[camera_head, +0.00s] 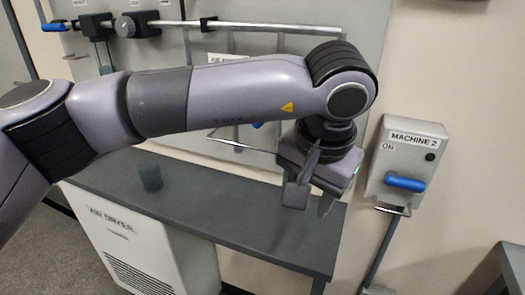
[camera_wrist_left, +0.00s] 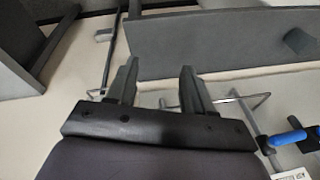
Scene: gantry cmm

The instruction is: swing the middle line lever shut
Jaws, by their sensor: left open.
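My left gripper (camera_head: 311,199) hangs at the end of my left arm, above the right end of the dark bench. Its two fingers are apart with nothing between them, as the left wrist view (camera_wrist_left: 158,72) also shows. A blue lever handle (camera_wrist_left: 288,138) shows at the lower right of the wrist view, well apart from the fingers. In the head view only a bit of blue (camera_head: 257,125) shows below my arm, probably the same lever. My arm hides most of that part of the panel, so I cannot tell whether this is the middle line lever. My right gripper is not in view.
Another blue handle (camera_head: 55,27) is on the upper-left pipe. A MACHINE 2 box (camera_head: 412,150) with a blue handle (camera_head: 405,183) stands on the right. The bench (camera_head: 250,222) spans below, with a dark cup-like object (camera_head: 150,177). The air dryer (camera_head: 140,250) is beneath.

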